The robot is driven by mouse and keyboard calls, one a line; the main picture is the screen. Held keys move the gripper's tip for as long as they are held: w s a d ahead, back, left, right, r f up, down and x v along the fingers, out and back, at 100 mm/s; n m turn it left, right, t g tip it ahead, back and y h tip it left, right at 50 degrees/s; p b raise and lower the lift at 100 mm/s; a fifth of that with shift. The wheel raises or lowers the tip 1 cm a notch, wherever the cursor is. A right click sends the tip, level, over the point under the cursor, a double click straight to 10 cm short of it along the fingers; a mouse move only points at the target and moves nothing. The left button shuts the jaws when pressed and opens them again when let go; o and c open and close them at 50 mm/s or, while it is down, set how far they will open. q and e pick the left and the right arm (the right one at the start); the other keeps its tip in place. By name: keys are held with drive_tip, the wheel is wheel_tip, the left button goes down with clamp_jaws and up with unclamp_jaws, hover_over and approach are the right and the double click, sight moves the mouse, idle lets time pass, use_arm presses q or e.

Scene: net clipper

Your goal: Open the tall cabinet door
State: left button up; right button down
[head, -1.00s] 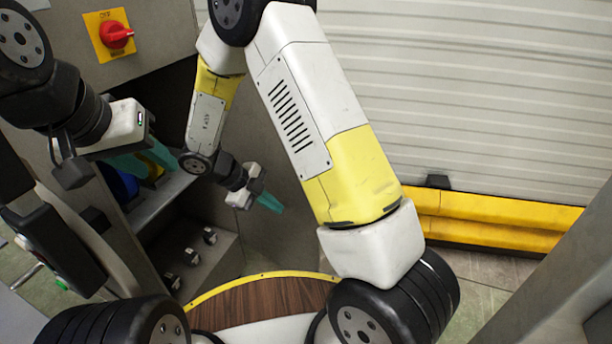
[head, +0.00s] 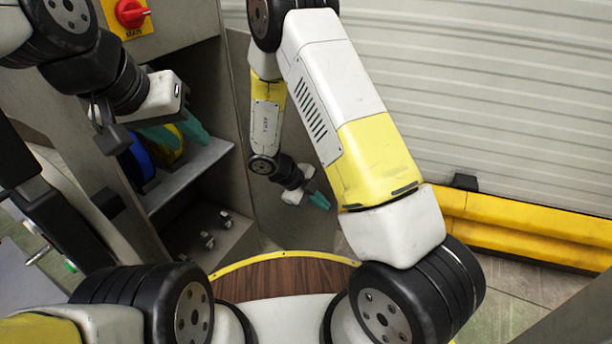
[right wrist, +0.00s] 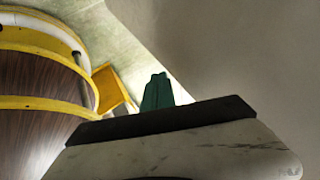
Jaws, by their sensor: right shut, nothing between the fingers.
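The tall grey cabinet (head: 190,58) stands open at the left of the head view, its inside and shelf showing. A grey panel that looks like its door (head: 268,215) stands swung out at the right of the opening. My left gripper (head: 178,134) is at the opening, its teal fingers apart and with nothing seen between them. My right gripper (head: 319,200) is shut and empty, in front of the grey panel. In the right wrist view, its teal fingertips (right wrist: 157,92) are together beside a plain grey surface (right wrist: 235,55); contact cannot be told.
A red switch (head: 131,12) on a yellow plate is on the cabinet front. Blue (head: 137,165) and yellow round items sit on the shelf (head: 190,175), partly hidden by my left gripper. A ribbed shutter (head: 500,110) with a yellow bumper (head: 520,225) stands at the right.

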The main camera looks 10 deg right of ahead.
sight(331, 197)
drive_tip(key=shift+w+d+r, duration=0.1)
drive_tip(key=shift+w+d, duration=1)
drive_tip(key=shift+w, duration=0.05)
drive_tip(key=shift+w+d, duration=0.1)
drive_tip(key=shift+d, duration=0.1)
drive_tip(key=w+d+n+t, duration=0.1)
drive_tip(key=w+d+n, duration=0.2)
drive_tip(key=w+d, duration=0.3)
drive_tip(key=w+d+n+t+y, duration=0.1)
drive_tip(key=w+d+n+t, duration=0.1)
drive_tip(key=w+d, duration=0.4)
drive_tip(key=shift+w+d+n+t, duration=0.15)
drive_tip(key=shift+w+n+t, duration=0.25)
drive_tip(key=shift+w, duration=2.1)
